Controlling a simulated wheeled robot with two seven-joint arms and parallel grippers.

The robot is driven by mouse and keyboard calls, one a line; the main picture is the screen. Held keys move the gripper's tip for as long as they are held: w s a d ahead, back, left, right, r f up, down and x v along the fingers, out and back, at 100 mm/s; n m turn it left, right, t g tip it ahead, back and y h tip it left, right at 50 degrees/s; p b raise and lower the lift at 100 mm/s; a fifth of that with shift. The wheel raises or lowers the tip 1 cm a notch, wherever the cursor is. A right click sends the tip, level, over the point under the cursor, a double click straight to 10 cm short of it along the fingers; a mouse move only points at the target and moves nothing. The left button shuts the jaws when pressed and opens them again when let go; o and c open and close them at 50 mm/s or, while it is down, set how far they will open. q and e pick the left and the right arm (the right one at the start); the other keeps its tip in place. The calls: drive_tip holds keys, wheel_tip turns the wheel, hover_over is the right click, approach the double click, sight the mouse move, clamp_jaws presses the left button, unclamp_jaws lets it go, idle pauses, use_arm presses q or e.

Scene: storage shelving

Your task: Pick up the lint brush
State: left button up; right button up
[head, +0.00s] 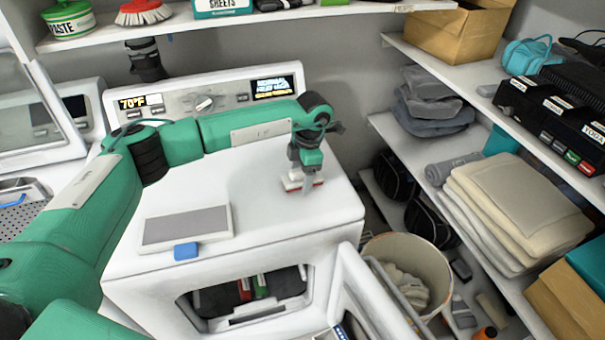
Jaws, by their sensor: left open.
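A small white object with a red lower edge, which looks like the lint brush (316,184), lies on the white top of the dryer-like machine (255,225), toward its right side. My left gripper (303,186) points down right at it, with the jaws open. The fingers overlap the brush in the picture and hide part of it. I cannot tell whether they touch it. My right gripper is not in view.
A flat grey panel with a pale frame (186,226) and a blue tab (186,251) lies on the machine top. The machine's front door (365,290) stands open. A bucket (412,255) and shelves with folded towels (515,205) are at right. A red brush (143,12) sits on the upper shelf.

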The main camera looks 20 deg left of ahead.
use_arm(q)
drive_tip(key=shift+f, duration=0.15)
drive_tip(key=shift+c, duration=0.2)
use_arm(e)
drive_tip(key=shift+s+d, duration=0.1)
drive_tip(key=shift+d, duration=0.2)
use_arm(q)
drive_tip(key=c, duration=1.1)
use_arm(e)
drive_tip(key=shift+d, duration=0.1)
use_arm(q)
drive_tip(key=shift+o, duration=0.2)
